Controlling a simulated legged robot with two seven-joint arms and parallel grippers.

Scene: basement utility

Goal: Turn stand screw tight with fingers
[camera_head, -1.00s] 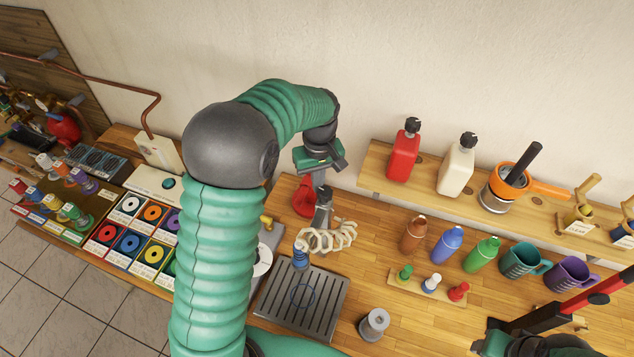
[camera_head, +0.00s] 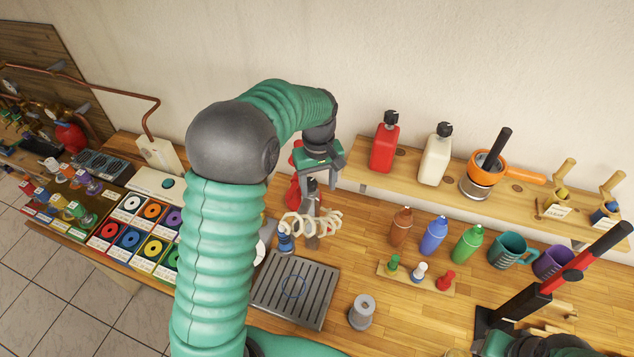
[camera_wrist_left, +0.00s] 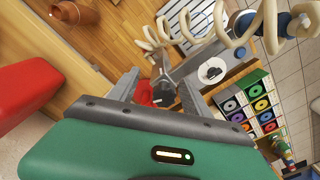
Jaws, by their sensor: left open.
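The stand (camera_head: 312,241) is a grey piece behind a pale coiled tube (camera_head: 295,224). What looks like its dark screw knob (camera_wrist_left: 164,92) shows between my fingers in the left wrist view. My left gripper (camera_head: 312,182) hangs over the stand, its jaws open. In the left wrist view the two grey fingers (camera_wrist_left: 158,84) are spread on either side of the knob, apart from each other; whether either touches it I cannot tell. My right gripper shows only as a green and dark body at the bottom right edge of the head view; its fingers are hidden.
A slotted drip tray (camera_head: 315,304) lies in front of the stand. A red object (camera_head: 293,193) is close behind the gripper. A shelf (camera_head: 445,187) with bottles is to the right; a lever press (camera_head: 535,297) stands front right.

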